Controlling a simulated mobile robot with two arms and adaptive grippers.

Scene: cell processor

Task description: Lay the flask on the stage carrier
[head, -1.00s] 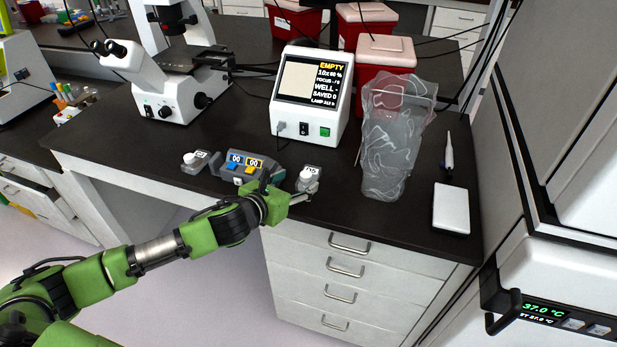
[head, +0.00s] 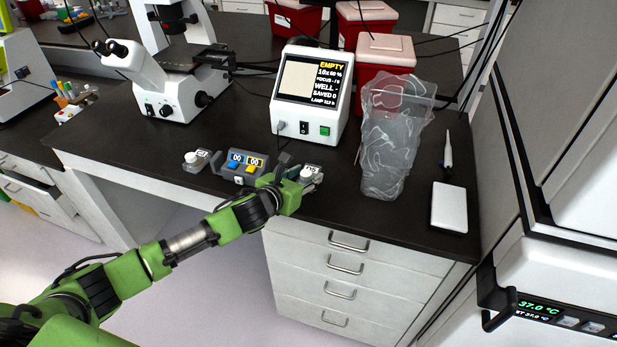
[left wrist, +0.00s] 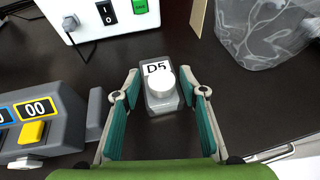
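A small clear flask with a white cap and a D5 label (left wrist: 160,88) stands on the dark bench; it also shows in the head view (head: 309,174), partly covered by my gripper. My left gripper (left wrist: 160,80) is open, with one green-padded finger on each side of this flask and gaps between. In the head view the left gripper (head: 301,181) is at the bench's front edge. A second white-capped flask (head: 195,160) stands left of the counter. The microscope's dark stage (head: 197,61) is at the back left; I cannot make out the carrier on it. My right gripper is out of view.
A grey counter with blue and yellow keys (head: 243,166) stands between the flasks. Behind are a white screen unit reading EMPTY (head: 311,97) and a clear crumpled bag (head: 393,135). A pipette (head: 448,150) and white box (head: 449,207) lie right. Bench before the microscope is clear.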

